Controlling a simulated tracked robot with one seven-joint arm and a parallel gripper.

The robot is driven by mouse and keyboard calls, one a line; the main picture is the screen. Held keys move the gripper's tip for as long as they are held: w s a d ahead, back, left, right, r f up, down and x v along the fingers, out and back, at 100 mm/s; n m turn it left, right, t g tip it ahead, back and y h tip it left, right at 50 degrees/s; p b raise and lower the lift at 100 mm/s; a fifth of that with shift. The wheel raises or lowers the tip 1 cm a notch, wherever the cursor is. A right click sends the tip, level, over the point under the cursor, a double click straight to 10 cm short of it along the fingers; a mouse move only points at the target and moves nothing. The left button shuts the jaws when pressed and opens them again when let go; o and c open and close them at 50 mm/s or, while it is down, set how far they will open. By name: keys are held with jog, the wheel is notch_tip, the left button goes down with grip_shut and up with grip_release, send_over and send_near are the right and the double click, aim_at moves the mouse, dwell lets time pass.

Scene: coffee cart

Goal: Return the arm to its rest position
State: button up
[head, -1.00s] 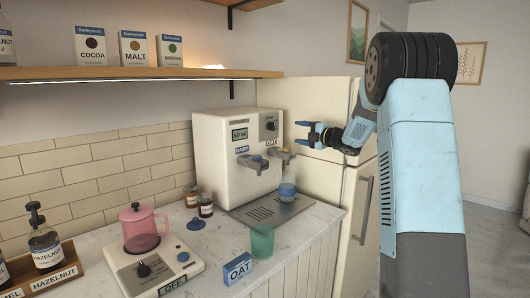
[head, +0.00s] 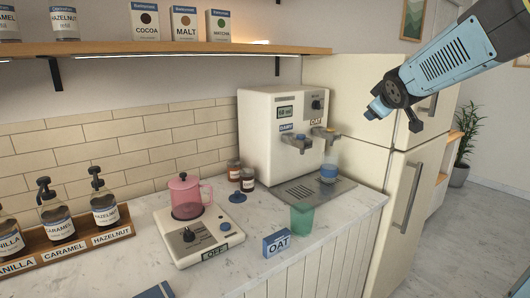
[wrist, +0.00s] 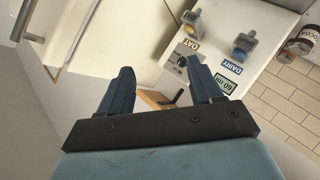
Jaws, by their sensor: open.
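My arm comes in from the upper right of the head view, its light blue link slanting down to the left. My gripper (head: 378,110) hangs in the air in front of the cream fridge (head: 395,165), right of the milk dispenser (head: 262,150). In the wrist view my gripper (wrist: 163,82) has its two dark blue fingers spread apart with nothing between them. The dispenser front (wrist: 225,45) lies beyond the fingers there, with its OAT and DAIRY labels.
Syrup bottles (head: 104,208) stand at left. A shelf (head: 170,49) runs above. Open floor (head: 480,230) lies at right.

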jog(key=s+a+f+m+g, duration=0.2)
jog(key=s+f, duration=0.2)
jog(key=s, duration=0.6)
jog(key=s+a+f+m+g+y, duration=0.1)
jog(key=s+a+f+m+g, duration=0.2)
jog(key=s, duration=0.6)
jog(key=s+a+f+m+g+y, duration=0.1)
jog(key=s+f, duration=0.4)
jog(key=s, duration=0.5)
jog(key=shift+s+a+f+m+g, duration=0.2)
jog(key=shift+s+a+m+g, duration=0.15)
jog(key=shift+a+m+g, duration=0.55)
